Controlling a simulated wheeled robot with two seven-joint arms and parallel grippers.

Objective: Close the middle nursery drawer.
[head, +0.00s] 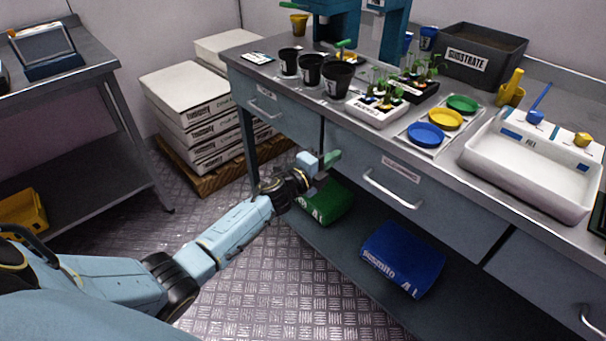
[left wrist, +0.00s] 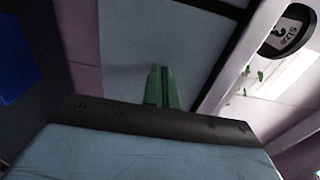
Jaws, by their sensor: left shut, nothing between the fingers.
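The middle drawer (head: 445,205) is a blue-grey front with a white label and a silver bar handle (head: 392,190), under the bench top. Its front looks nearly flush with the bench; I cannot tell whether a small gap is left. My left gripper (head: 331,159) has green fingers and is at the drawer's left end, left of the handle. The fingers also show in the left wrist view (left wrist: 162,88), together and empty, with a grey panel beyond them. I cannot tell whether they touch the drawer. My right gripper is not in view.
The left drawer (head: 262,100) and right drawer (head: 550,285) flank it. Below, a shelf holds a green bag (head: 327,204) and a blue bag (head: 402,258). Black pots (head: 310,70), seedling trays, coloured dishes and a white tray (head: 530,170) stand on the bench. Floor in front is clear.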

